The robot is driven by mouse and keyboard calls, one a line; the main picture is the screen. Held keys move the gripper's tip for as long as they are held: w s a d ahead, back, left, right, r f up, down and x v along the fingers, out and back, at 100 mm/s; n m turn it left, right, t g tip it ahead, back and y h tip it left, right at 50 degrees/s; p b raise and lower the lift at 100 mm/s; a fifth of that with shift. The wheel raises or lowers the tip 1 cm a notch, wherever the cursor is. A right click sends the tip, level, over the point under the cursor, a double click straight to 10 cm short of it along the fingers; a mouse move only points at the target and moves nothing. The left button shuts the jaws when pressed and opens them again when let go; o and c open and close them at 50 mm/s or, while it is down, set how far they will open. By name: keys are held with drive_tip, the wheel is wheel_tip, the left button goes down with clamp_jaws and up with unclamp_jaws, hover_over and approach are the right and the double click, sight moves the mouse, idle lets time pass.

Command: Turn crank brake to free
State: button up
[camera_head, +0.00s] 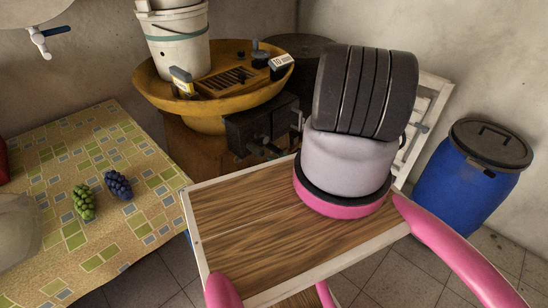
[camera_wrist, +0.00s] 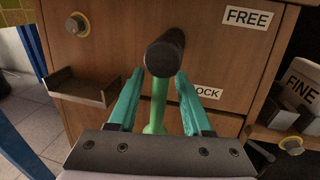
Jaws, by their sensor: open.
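The crank brake lever shows in the wrist view as a green shaft (camera_wrist: 157,108) with a black grip (camera_wrist: 166,52), on a brown wooden panel (camera_wrist: 115,30). A FREE label (camera_wrist: 247,18) is at the panel's upper right. A LOCK label (camera_wrist: 209,92) is lower and partly hidden by my right finger. My gripper (camera_wrist: 159,82) is open, with one teal finger on each side of the lever; small gaps show at both sides. The lever's pivot is hidden. Neither the lever nor my gripper is discernible in the head view.
A small metal ledge (camera_wrist: 85,88) juts from the panel at left; a FINE-labelled part (camera_wrist: 301,86) is at right. The head view shows a yellow basin (camera_head: 150,92), a dark mechanism box (camera_head: 262,124), a patterned table (camera_head: 110,225) with grapes, and a blue barrel (camera_head: 462,190).

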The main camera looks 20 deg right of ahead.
drive_tip(key=shift+w+a, duration=0.3)
drive_tip(key=shift+w, duration=0.2)
clamp_jaws()
idle(1.2)
